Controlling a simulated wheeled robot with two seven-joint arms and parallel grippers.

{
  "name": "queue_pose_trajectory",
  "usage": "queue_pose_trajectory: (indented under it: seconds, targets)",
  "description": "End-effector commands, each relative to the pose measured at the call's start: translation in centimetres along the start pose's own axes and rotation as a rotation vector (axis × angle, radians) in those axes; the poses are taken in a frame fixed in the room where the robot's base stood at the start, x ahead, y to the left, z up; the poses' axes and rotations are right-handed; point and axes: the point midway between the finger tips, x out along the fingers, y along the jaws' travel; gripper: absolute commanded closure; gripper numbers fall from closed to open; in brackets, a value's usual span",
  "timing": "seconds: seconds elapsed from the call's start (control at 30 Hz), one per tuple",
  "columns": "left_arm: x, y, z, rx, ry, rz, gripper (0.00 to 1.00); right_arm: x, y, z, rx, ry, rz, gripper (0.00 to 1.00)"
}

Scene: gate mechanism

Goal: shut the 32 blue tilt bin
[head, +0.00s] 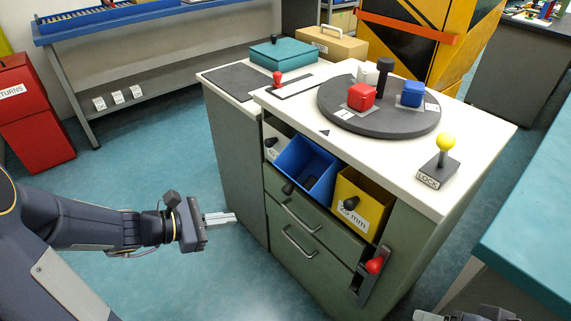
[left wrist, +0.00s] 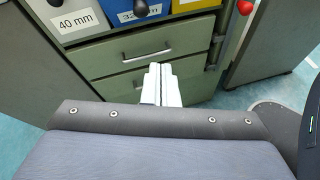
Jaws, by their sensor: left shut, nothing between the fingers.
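The blue tilt bin (head: 318,163) is the middle one of the bins below the cabinet top. It is tilted out, and its inside shows from above in the head view. Its front with a partly hidden "32" label (left wrist: 138,14) and dark knob (left wrist: 141,8) shows at the top of the left wrist view. My left gripper (head: 234,217) is shut and empty, left of the cabinet front and apart from the bin. Its closed fingers (left wrist: 160,70) appear in front of a drawer in the wrist view. My right gripper (head: 428,316) is only partly visible at the bottom edge.
The 40 mm bin (left wrist: 72,20) is left of the blue bin, the yellow bin (head: 375,200) right of it. Drawer handles (head: 300,242) and a red-handled latch (head: 374,265) are below. The turntable (head: 340,115) and lock lever (head: 440,165) stand on top.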

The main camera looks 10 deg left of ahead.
Motion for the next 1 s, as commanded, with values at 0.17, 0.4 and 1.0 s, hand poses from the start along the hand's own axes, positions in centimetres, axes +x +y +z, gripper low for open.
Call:
queue_pose_trajectory:
  seconds: [0.17,0.4,1.0]
  targets:
    - [-0.2,2.2,-0.7,-0.156,-0.009,0.074,1.0,-1.4,-0.6,-0.7,0.0,-0.001,0.0,0.32]
    - [3.0,2.4,-1.0,-0.157,-0.012,0.072,1.0,-0.5,-0.2,-0.2,0.0,-0.001,0.0,0.32]
    - [12.1,3.5,1.7,-0.154,-0.01,0.075,1.0,0.5,0.2,0.3,0.0,-0.001,0.0,0.32]
